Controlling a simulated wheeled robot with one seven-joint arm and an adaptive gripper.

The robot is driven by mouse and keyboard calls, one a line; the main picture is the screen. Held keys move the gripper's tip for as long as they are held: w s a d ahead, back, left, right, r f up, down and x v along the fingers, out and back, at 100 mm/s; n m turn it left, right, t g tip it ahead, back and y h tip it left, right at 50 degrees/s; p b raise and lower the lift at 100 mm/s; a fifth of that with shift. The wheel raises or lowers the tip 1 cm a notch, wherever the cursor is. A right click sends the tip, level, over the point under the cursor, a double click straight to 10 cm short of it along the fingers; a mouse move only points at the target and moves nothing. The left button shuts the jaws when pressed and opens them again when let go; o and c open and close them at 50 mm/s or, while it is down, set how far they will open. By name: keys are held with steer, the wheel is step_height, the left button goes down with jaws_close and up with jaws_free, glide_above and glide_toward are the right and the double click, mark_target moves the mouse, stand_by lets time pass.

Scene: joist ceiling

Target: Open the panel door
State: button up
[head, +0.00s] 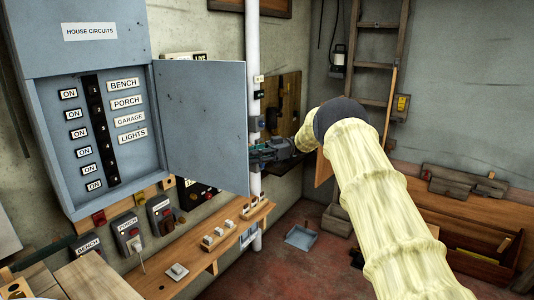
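The grey-blue panel (108,180) labelled HOUSE CIRCUITS is on the wall at the left. Its door (205,125) stands swung open to the right, hinged at the panel's right side. The inside shows several ON labels, a dark strip of breakers (98,125) and the labels BENCH, PORCH, GARAGE and LIGHTS. My gripper (256,153) is at the door's free right edge, a little below mid-height. Its fingertips are small and dark there, so I cannot tell whether they grip the edge, touch it or stand just beside it.
A white pipe (252,60) runs up the wall behind the door. A wooden shelf (205,255) with switches runs below the panel. A ladder (376,65) and a wooden bench (470,220) stand at the right. Red floor (300,260) shows in the middle.

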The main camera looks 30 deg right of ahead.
steer(key=d, duration=1)
steer(key=shift+w+d, duration=0.25)
steer(key=shift+d, duration=0.1)
